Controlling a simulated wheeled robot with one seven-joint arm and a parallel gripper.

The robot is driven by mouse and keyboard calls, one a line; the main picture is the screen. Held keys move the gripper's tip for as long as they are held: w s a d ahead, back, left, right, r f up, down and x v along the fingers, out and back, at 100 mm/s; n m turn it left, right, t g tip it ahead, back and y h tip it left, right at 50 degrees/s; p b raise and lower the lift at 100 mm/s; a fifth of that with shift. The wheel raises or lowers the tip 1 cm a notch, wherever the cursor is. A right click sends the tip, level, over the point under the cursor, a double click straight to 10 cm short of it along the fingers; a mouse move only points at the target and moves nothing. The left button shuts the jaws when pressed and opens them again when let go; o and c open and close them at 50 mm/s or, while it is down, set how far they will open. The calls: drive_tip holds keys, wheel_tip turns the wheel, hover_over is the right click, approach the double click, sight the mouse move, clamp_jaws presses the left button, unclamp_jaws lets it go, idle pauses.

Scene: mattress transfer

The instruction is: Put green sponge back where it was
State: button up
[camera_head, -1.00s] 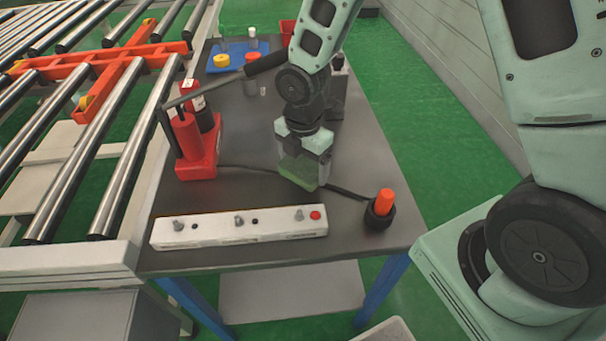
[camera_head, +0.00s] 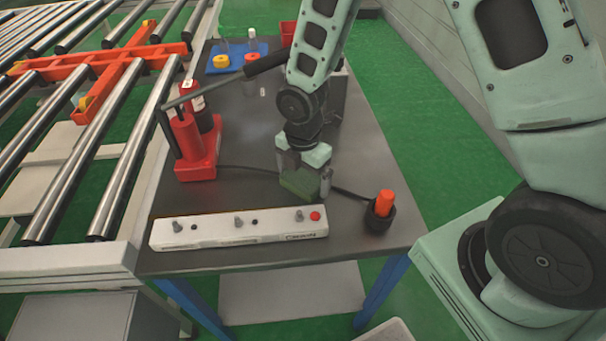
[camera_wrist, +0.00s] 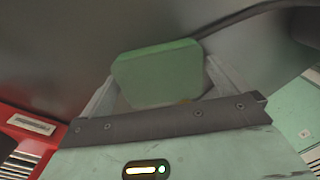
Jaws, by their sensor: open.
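The green sponge (camera_head: 299,184) lies on the dark grey tabletop (camera_head: 250,196), behind the white strip with knobs. In the wrist view the sponge (camera_wrist: 160,75) shows just past the gripper's front edge, between its two fingers. My gripper (camera_head: 307,177) is open around the sponge or just above it. One finger is visible to the right of the sponge in the head view. I cannot tell whether either finger touches it. The far side of the sponge is hidden by my gripper.
A white strip with knobs and a red button (camera_head: 240,229) lies in front. An orange-topped black holder (camera_head: 380,209) stands to the right. A red tool stand (camera_head: 193,148) with a long lever is at left. A cable crosses behind the sponge. A blue tray (camera_head: 238,56) is at the back.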

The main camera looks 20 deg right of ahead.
sight(303, 176)
wheel_tip(303, 176, up, 12)
drive_tip(key=s+a+r+m, duration=0.3)
drive_tip(key=s+r+m, duration=0.1)
drive_tip(key=s+m, duration=0.4)
drive_tip(key=s+a+r+m, duration=0.3)
drive_tip(key=s+m, duration=0.4)
drive_tip(key=s, duration=0.5)
drive_tip(key=shift+r+m+y+p, duration=0.3)
drive_tip(key=shift+r+m+p, duration=0.1)
drive_tip(key=shift+r, duration=0.1)
drive_tip(key=shift+a, duration=0.1)
